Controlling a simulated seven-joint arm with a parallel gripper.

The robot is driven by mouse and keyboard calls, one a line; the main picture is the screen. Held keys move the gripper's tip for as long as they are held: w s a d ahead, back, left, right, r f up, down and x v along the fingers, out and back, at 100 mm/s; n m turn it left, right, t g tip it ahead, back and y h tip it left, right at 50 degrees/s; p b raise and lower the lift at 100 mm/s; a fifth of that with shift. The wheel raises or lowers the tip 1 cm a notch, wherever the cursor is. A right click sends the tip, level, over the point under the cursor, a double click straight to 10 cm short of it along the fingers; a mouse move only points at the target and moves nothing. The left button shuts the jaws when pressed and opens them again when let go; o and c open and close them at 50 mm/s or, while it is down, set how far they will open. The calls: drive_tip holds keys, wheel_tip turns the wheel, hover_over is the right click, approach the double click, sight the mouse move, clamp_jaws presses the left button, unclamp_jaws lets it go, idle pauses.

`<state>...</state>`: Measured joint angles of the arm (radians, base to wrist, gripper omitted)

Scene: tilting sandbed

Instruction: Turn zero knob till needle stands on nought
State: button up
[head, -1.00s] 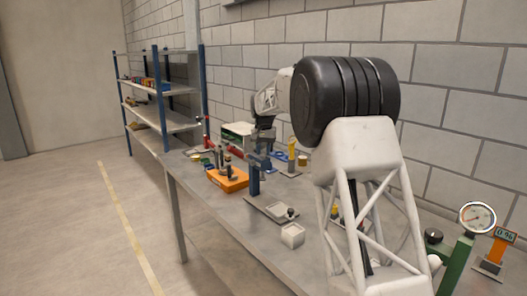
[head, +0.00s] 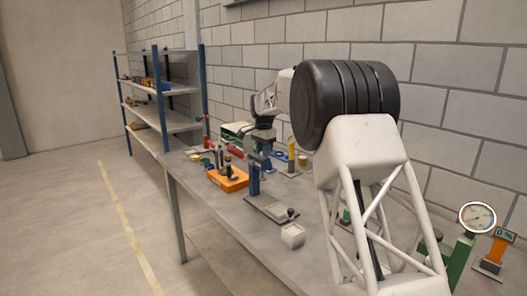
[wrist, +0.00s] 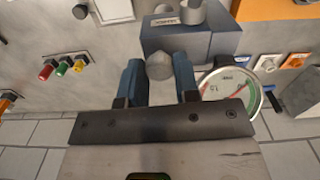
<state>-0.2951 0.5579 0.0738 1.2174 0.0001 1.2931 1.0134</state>
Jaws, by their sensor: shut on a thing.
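My gripper (wrist: 159,82) has its two blue fingers on either side of a grey knob (wrist: 159,66) in the wrist view, shut on it. The knob sits in front of a blue block (wrist: 205,43). In the head view my gripper (head: 257,155) is low over the middle of the bench, where the knob is too small to tell.
A panel with red, green and yellow buttons (wrist: 62,68) lies left in the wrist view.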

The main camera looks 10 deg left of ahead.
drive_tip(key=shift+r+m, duration=0.1)
drive_tip(key=shift+m, duration=0.7)
drive_tip(key=o, duration=0.9)
drive_tip(key=shift+f+n, duration=0.2)
drive_tip(key=shift+n, duration=0.2)
